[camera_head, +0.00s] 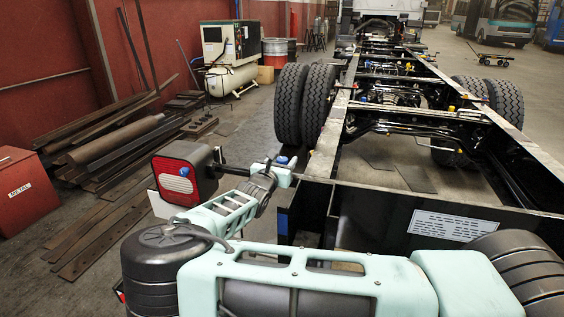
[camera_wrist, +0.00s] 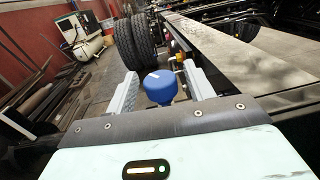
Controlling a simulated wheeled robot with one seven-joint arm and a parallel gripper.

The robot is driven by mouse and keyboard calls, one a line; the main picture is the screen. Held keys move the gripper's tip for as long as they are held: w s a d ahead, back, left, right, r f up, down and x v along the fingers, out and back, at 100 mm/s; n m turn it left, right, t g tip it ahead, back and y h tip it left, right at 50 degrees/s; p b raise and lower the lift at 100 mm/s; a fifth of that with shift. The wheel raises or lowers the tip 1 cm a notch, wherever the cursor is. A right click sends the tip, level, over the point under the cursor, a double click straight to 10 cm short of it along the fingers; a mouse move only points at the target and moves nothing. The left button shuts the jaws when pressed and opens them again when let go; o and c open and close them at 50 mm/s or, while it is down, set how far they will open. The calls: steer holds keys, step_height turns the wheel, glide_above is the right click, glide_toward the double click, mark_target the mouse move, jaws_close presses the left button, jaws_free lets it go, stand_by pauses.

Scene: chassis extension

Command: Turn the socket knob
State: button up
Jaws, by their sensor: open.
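The socket knob (camera_wrist: 160,86) is blue and round-topped, with a small white mark on top. In the wrist view it sits between the two grey fingers of my gripper (camera_wrist: 160,92). The fingers stand apart on either side of it, with a gap visible on each side. In the head view a small blue spot that looks like the knob (camera_head: 282,160) shows at the end of my arm, beside the chassis frame (camera_head: 345,110). My gripper (camera_head: 284,172) is small there and partly hidden by its own wrist. The knob's lower part is hidden in the wrist view.
A square red-and-white tail lamp (camera_head: 177,180) stands left of my wrist. Double black tyres (camera_head: 303,104) are behind the knob. Metal bars and pipes (camera_head: 115,145) lie at the left wall near a red metal bin (camera_head: 22,190). A dark crossbeam (camera_head: 380,215) runs right.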

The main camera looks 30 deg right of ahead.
steer(key=b+v, duration=0.2)
steer(key=v, duration=1.5)
steer(key=shift+a, duration=0.2)
steer(key=shift+s, duration=0.1)
